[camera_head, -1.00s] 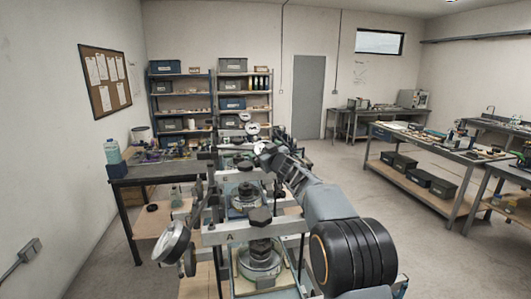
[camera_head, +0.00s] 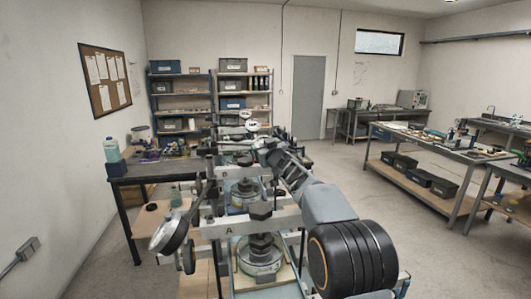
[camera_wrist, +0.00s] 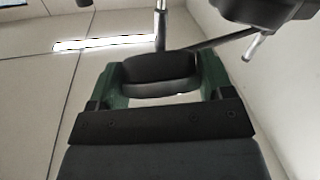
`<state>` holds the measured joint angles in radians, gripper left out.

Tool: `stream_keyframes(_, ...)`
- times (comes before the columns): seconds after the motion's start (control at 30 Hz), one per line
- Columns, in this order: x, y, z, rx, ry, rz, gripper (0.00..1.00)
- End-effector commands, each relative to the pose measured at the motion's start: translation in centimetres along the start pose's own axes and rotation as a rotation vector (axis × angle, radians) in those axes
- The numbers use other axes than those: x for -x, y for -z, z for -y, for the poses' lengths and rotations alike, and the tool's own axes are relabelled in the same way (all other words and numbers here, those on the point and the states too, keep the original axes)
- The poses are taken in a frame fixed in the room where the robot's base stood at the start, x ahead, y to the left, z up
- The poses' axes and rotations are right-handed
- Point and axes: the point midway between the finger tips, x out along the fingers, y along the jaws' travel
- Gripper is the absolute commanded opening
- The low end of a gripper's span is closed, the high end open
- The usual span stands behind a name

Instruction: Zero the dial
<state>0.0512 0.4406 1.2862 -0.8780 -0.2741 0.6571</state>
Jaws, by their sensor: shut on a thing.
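In the head view my arm reaches over the lever frames to my gripper (camera_head: 268,154), which is small there. In the wrist view my gripper (camera_wrist: 155,78) has its green fingers shut on a dark rounded part (camera_wrist: 160,68), with a thin metal rod rising behind it. I cannot tell exactly what part this is. A round dial (camera_head: 168,235) hangs at the left of the near frame marked A, tilted; its reading is not legible. Smaller white-faced dials (camera_head: 251,127) stand farther back, also too small to read.
The near frame's crossbar (camera_head: 228,231) has a hex bolt above a glass cell (camera_head: 262,263). A dark bench (camera_head: 128,170) stands left, shelves (camera_head: 232,103) behind, and a loaded workbench (camera_head: 430,143) right. Open floor lies between the frames and the right workbench.

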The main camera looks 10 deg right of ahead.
Motion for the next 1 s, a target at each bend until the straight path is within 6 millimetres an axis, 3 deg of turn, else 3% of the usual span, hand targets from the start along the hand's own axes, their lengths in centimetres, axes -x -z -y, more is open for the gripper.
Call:
stream_keyframes(0.2,0.0,0.0,0.0,-0.003,0.001,0.002,0.50)
stream_keyframes(0.23,0.0,0.0,0.0,-0.003,0.001,0.002,0.76)
stream_keyframes(0.47,0.0,0.0,0.0,-0.002,0.001,0.001,0.98)
stream_keyframes(0.77,0.2,0.0,0.0,-0.002,0.001,0.001,0.99)
stream_keyframes(1.0,3.3,-0.2,0.0,-0.001,-0.001,-0.001,0.99)
